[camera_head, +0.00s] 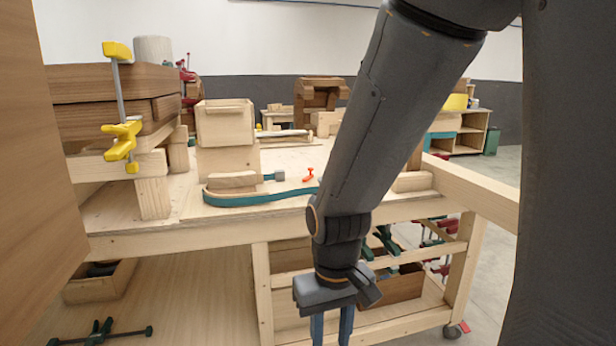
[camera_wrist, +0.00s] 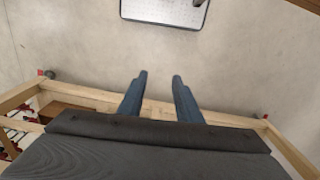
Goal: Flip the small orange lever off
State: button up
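The small orange lever (camera_head: 308,174) stands on the wooden workbench top (camera_head: 183,208), near the middle of the head view, just left of my arm. It looks like a small orange-red piece, too small to read its exact position. My gripper (camera_head: 331,333) hangs in front of the bench's front edge, lower than the bench top and well below the lever. Its fingers point down, and the head view cuts off their tips. In the wrist view my gripper (camera_wrist: 158,75) has its two blue fingers apart with nothing between them. The lever does not show in the wrist view.
A teal curved strip (camera_head: 262,199) and a grey-ended tool (camera_head: 275,176) lie left of the lever. A wooden box stack (camera_head: 225,125) and a yellow clamp (camera_head: 122,140) stand farther left. The bench's lower shelf (camera_head: 180,300) holds crates and clamps. Bare floor (camera_wrist: 230,60) lies below my gripper.

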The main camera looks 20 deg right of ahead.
aim_at(306, 179)
jog(key=z, duration=0.5)
jog(key=k, duration=0.6)
jog(key=z, duration=0.85)
jog(key=i, duration=0.65)
jog(key=u, duration=0.65)
jog(key=i, duration=0.55)
jog(key=u, duration=0.55)
